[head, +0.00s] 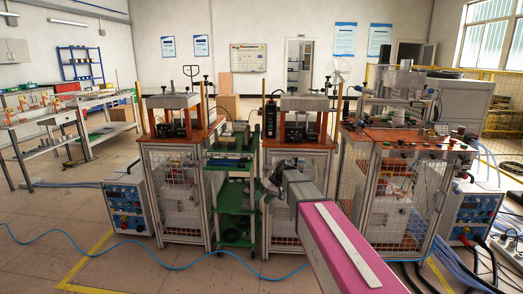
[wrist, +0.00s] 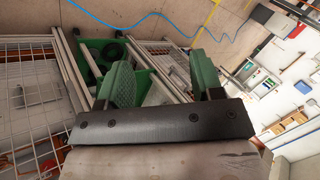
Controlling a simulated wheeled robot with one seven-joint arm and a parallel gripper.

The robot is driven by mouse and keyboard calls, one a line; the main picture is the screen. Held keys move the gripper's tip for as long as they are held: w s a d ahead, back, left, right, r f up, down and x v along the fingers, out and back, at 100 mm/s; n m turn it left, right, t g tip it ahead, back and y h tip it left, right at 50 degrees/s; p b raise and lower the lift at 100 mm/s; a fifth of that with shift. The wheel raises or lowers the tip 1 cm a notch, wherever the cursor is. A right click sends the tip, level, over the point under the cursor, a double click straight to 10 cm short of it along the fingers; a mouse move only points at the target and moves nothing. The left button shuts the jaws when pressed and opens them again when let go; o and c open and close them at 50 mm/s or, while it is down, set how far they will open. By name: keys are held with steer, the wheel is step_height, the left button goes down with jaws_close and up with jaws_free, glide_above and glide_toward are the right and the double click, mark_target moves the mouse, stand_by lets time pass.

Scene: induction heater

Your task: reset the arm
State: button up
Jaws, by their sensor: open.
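My gripper (wrist: 162,78) shows in the wrist view with its two green fingers wide apart and nothing between them. In the head view my gripper (head: 266,186) is small and partly hidden by my own arm, which reaches forward from the bottom right. It is in front of the gap between the green shelf cart (head: 238,200) and the middle machine stand. The green cart also shows behind the fingers in the wrist view (wrist: 96,50). I cannot tell the exact distance to the cart.
Caged machine stands with orange tops stand left (head: 172,145), middle (head: 300,143) and right (head: 425,150). Blue control boxes (head: 127,208) flank the row. A blue hose (head: 150,262) crosses the floor in front. A long workbench (head: 62,115) is at the far left. Open floor lies front left.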

steer(key=s+d+f+m+h, duration=0.2)
steer(key=s+d+f, duration=0.2)
steer(key=s+d, duration=0.2)
steer(key=s+d+f+m+t+h, duration=0.1)
steer(key=s+d+f+m+h, duration=0.1)
steer(key=s+d, duration=0.4)
steer(key=s+d+f+m+h, duration=0.2)
steer(key=s+d+f, duration=0.3)
steer(key=s, duration=0.7)
steer(key=shift+s+d+f+t+h, duration=0.35)
steer(key=shift+d+h, duration=0.15)
steer(key=shift+d, duration=0.2)
